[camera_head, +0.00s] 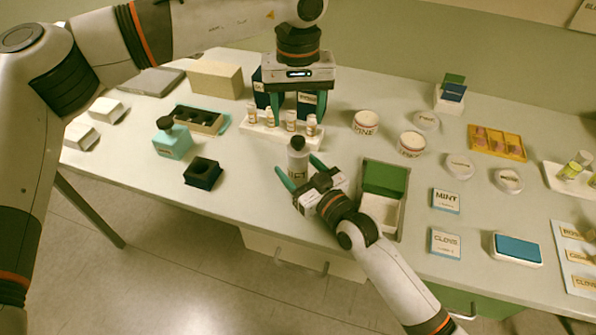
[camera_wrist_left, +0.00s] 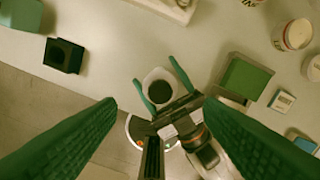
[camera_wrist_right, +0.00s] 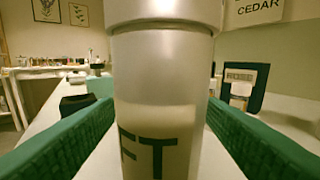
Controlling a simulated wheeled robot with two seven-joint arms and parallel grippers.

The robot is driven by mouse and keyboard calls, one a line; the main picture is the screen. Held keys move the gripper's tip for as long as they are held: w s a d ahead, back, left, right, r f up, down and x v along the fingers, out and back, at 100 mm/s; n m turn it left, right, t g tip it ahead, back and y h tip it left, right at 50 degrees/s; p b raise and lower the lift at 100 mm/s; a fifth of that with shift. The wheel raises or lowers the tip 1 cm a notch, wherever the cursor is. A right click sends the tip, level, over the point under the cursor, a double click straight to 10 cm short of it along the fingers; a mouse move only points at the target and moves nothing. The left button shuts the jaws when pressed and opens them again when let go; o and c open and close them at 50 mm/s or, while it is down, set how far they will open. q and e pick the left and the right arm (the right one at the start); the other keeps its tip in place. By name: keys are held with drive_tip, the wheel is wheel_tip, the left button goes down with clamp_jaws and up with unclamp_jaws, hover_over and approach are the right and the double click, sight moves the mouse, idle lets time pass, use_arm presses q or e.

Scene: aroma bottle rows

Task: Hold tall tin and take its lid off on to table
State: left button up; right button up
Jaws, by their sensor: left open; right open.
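The tall tin (camera_head: 298,165) is a pale metal cylinder with a dark round lid (camera_head: 297,143), upright near the table's front edge. In the right wrist view the tin (camera_wrist_right: 165,110) fills the middle, with the letters "FT" showing. My right gripper (camera_head: 297,170) is open, low at the table, with one finger on each side of the tin. My left gripper (camera_head: 297,108) is open and empty, pointing down above and behind the tin. The left wrist view looks down on the dark lid (camera_wrist_left: 168,92) and the right fingers around the tin.
A rack of small bottles (camera_head: 283,131) stands just behind the tin. A green-lined open box (camera_head: 404,215) is right of my right gripper. A dark block (camera_head: 203,173) and a teal bottle (camera_head: 172,143) stand to the left. Bare table lies between the dark block and the tin.

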sight(298, 139)
drive_tip(key=shift+c, duration=0.3)
use_arm(q)
drive_tip(key=shift+o, duration=0.5)
use_arm(e)
clamp_jaws()
use_arm(q)
drive_tip(key=shift+o, duration=0.5)
wheel_tip(298, 139, up, 4)
drive_tip(key=s+n+t, duration=0.1)
drive_tip(key=s+n, duration=0.1)
drive_tip(key=n, duration=0.2)
drive_tip(key=shift+t+y, duration=0.3)
drive_tip(key=shift+y, duration=0.1)
drive_tip(key=f, duration=0.4)
drive_tip(key=w+f, duration=0.1)
drive_tip(key=f, duration=0.2)
drive_tip(key=w+f, duration=0.1)
drive_tip(key=f, duration=0.3)
drive_tip(key=shift+f, duration=0.35)
